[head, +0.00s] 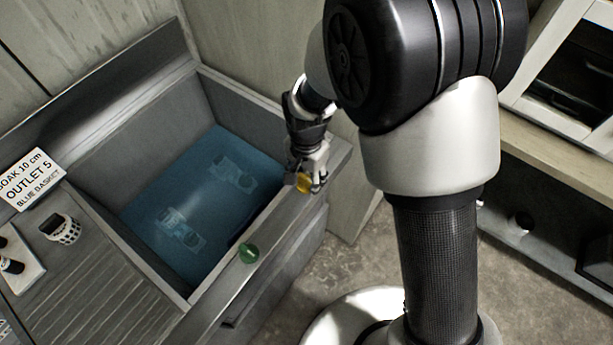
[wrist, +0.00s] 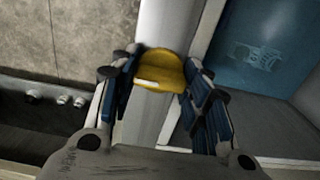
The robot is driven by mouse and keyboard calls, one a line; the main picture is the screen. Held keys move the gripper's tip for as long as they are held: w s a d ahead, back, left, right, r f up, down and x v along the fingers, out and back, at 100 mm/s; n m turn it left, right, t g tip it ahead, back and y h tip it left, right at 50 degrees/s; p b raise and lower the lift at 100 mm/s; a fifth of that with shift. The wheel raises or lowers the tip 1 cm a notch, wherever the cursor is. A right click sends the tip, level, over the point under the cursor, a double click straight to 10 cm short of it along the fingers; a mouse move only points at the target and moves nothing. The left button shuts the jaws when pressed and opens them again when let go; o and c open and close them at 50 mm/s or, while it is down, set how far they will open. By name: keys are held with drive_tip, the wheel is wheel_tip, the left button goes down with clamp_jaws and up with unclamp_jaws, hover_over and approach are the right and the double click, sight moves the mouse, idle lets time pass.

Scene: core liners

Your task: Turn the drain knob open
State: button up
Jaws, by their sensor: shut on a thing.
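A yellow knob (head: 303,183) sits on the front rim of the sink (head: 225,290), near its right end. My gripper (head: 308,184) is shut on it from above. In the wrist view the yellow knob (wrist: 162,68) shows between the two blue-padded fingers, which touch its sides. A green knob (head: 248,253) sits on the same rim further left, clear of my gripper. I cannot tell from any marking which knob is the drain one. The sink holds blue water (head: 190,205) with pale, blurred shapes under it.
A sign (head: 27,179) reading "SOAK 10 cm, OUTLET 5, BLUE BASKET" stands at left. A white perforated cup (head: 60,228) is on the ribbed drainboard (head: 95,280). A wooden shelf unit (head: 550,150) is at right. The floor before the sink looks clear.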

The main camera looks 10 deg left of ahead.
drive_tip(key=shift+c, duration=1.1)
drive_tip(key=shift+n, duration=0.3)
drive_tip(key=n+p, duration=0.1)
drive_tip(key=n, duration=0.2)
drive_tip(key=shift+n, duration=0.4)
drive_tip(key=n+p, duration=0.1)
drive_tip(key=n, duration=0.8)
drive_tip(key=shift+n+p, duration=0.45)
drive_tip(key=shift+n, duration=1.75)
drive_tip(key=o, duration=1.1)
drive_tip(key=shift+c, duration=0.2)
